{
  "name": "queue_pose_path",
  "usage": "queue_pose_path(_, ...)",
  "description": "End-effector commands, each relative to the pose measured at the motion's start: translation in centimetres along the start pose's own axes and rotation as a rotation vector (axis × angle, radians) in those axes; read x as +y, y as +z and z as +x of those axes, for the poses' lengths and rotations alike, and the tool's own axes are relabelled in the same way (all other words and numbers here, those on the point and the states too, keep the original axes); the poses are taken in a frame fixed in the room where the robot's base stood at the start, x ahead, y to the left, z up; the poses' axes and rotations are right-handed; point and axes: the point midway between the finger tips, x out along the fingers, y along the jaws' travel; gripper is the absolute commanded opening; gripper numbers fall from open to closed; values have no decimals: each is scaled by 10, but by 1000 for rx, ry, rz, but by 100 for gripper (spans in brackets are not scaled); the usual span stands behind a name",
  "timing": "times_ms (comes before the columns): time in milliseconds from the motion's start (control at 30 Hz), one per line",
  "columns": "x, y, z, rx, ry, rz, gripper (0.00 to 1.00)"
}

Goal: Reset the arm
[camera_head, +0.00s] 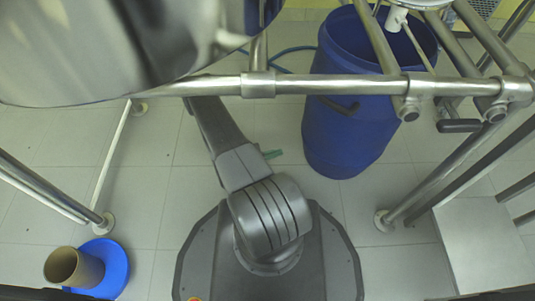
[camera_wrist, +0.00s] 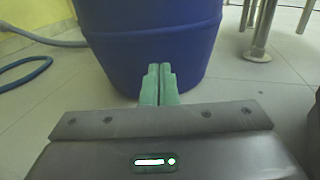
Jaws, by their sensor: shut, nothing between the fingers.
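My gripper (camera_wrist: 159,70) shows in the wrist view with its two green fingers side by side and touching, with nothing between them. It points at the lower part of a blue barrel (camera_wrist: 110,35); I cannot tell the gap. In the head view my arm reaches up and away from my base, and a bit of the green gripper (camera_head: 272,154) shows beside the arm, left of the blue barrel (camera_head: 345,140). The rest of the gripper is hidden behind the arm.
A metal rail (camera_head: 330,86) crosses above my arm, below a large steel vessel (camera_head: 100,50). Frame legs (camera_head: 430,190) stand at both sides. A blue hose (camera_wrist: 25,75) lies on the floor. A brown cup-like container (camera_head: 70,267) sits on a blue disc (camera_head: 115,262) at lower left.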

Motion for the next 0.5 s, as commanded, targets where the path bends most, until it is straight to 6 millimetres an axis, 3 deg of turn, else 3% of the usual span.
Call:
queue_pose_path(200, 0, 1, -25, 0, 2, 0, 0)
queue_pose_path(500, 0, 0, -33, 1, -1, 0, 0)
